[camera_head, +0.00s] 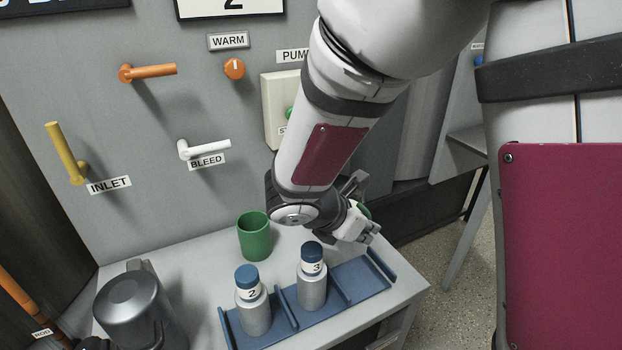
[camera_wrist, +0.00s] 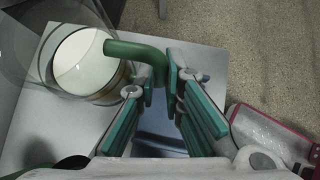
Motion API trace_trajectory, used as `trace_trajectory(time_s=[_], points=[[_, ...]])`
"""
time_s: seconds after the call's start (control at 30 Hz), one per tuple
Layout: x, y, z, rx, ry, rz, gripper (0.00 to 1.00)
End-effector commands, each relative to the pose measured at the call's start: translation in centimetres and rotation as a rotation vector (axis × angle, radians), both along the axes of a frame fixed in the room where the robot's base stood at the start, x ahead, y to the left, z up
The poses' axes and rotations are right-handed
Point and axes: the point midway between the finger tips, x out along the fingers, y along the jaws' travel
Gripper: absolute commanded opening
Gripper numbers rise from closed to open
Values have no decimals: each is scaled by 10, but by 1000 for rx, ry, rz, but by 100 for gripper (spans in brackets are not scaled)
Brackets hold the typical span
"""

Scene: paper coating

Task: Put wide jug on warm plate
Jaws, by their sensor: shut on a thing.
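The wide jug (camera_wrist: 80,62) is clear glass with pale, milky contents and a green handle (camera_wrist: 130,50). In the wrist view it stands or hangs at the upper left, over or on the pale bench top; I cannot tell whether it touches. My gripper (camera_wrist: 164,82) is shut on the handle. In the head view my gripper (camera_head: 357,226) is beyond the blue rack, near the bench's right side, and hides most of the jug; only a bit of green shows behind it. No warm plate can be made out; a WARM label (camera_head: 228,41) is on the wall panel.
A green cup (camera_head: 254,237) stands left of my gripper. Bottles 2 (camera_head: 256,315) and 3 (camera_head: 312,287) stand in a blue rack (camera_head: 349,314) in front. A dark metal vessel (camera_head: 133,305) is at the left. Handles INLET (camera_head: 78,172) and BLEED (camera_head: 196,151) stick out of the panel.

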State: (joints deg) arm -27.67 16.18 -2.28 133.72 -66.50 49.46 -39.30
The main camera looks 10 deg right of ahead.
Motion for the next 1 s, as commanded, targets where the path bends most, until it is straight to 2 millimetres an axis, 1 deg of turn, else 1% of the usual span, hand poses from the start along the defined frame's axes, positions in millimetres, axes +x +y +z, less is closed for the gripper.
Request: trace_trajectory(time_s=[0.03,0.2,0.3,0.4,0.57,0.67,0.7,0.83,0.9,1.0], points=[[13,2,-2,0,-1,-2,0],[53,10,-6,-1,0,-3,0],[71,14,-8,0,0,-3,0],[83,17,-8,1,-1,-1,0],[91,19,-8,0,-1,-2,0],[99,20,-10,0,0,-3,0],[97,20,-18,-2,3,-1,0],[97,20,-39,-2,4,0,0],[97,20,-44,-1,1,0,0],[97,20,-44,0,-1,-1,0]])
